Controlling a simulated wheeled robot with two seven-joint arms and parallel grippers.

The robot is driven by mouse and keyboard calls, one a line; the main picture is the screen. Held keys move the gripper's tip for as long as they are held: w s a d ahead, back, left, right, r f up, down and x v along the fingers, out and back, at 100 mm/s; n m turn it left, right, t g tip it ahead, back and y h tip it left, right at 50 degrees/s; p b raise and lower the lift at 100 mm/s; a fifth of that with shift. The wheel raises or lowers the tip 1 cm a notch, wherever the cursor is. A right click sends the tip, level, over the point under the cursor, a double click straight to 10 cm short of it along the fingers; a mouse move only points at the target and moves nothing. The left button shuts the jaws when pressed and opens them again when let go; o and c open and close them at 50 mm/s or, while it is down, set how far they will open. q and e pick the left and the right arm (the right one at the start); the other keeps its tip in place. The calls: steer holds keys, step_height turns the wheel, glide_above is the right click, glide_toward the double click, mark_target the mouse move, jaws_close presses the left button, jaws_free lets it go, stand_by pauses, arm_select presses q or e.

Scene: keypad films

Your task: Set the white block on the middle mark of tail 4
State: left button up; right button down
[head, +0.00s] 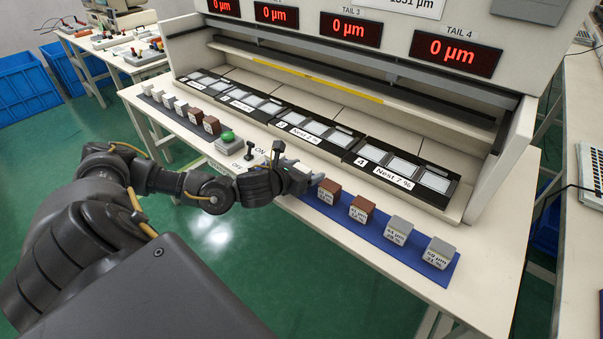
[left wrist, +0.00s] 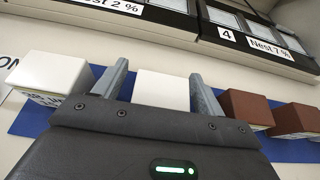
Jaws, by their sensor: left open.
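My left gripper (head: 300,180) is open over the near strip of the bench. In the left wrist view its two fingers (left wrist: 162,92) stand either side of a white block (left wrist: 163,88), with a gap at each side. A second white block (left wrist: 52,76), with printed text, sits left of the fingers. In the head view my gripper and wrist hide both blocks. The tail 4 nest (head: 383,173) lies behind and right of the gripper; its three pale pads, including the middle one (head: 403,167), look empty. My right gripper is not in view.
Brown blocks (head: 361,208) and grey blocks (head: 439,252) stand on the blue mat (head: 420,263) right of the gripper. A green button (head: 228,136) is to its left. The machine's upper housing, with the tail 4 display (head: 453,53), overhangs the nests.

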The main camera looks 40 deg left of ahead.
arm_select(q)
steer(key=shift+c, duration=0.3)
steer(key=c, duration=1.2)
steer(key=shift+c, duration=0.2)
steer(key=shift+r, duration=0.1)
